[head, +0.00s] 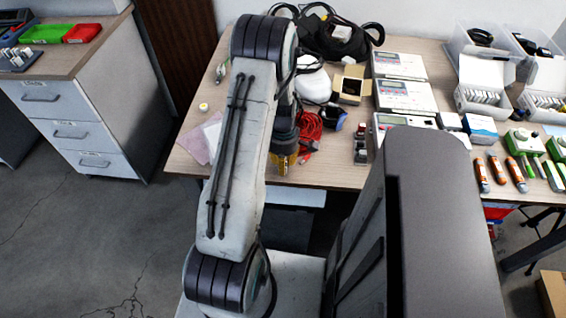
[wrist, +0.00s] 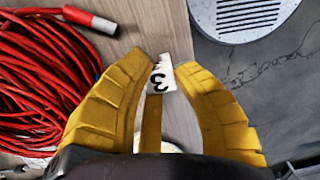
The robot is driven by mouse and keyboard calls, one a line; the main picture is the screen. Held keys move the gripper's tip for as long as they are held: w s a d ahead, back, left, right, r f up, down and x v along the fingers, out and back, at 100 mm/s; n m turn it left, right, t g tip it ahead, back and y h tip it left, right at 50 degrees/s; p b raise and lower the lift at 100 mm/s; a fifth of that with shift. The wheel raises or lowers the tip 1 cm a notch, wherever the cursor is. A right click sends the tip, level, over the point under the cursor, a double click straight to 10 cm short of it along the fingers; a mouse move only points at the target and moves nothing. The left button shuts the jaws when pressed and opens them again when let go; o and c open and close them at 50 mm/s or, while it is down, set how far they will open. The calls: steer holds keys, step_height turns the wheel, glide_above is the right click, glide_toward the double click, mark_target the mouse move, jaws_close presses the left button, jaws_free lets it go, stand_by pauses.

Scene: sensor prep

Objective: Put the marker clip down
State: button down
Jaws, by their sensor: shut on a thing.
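My gripper (head: 284,163) hangs at the front edge of the wooden table in the head view. In the wrist view my gripper (wrist: 164,62) has its yellow fingers closed around the marker clip (wrist: 161,77). The clip shows a white face with a black "3" between the fingertips, and its lower part is hidden by the fingers. A yellow strip shows below the white face; I cannot tell whether it belongs to the clip or to a finger. The clip cannot be made out in the head view.
A coiled red cable (wrist: 45,85) lies left of my fingers; it also shows in the head view (head: 309,128). The table (head: 345,174) ends just right of the fingertips, over grey floor. A round vented grey object (wrist: 246,14) is beyond. Instruments (head: 406,96) crowd the table's right.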

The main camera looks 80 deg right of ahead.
steer(key=shift+f, duration=0.2)
steer(key=c, duration=1.1)
jaws_free()
steer(key=shift+r, duration=0.1)
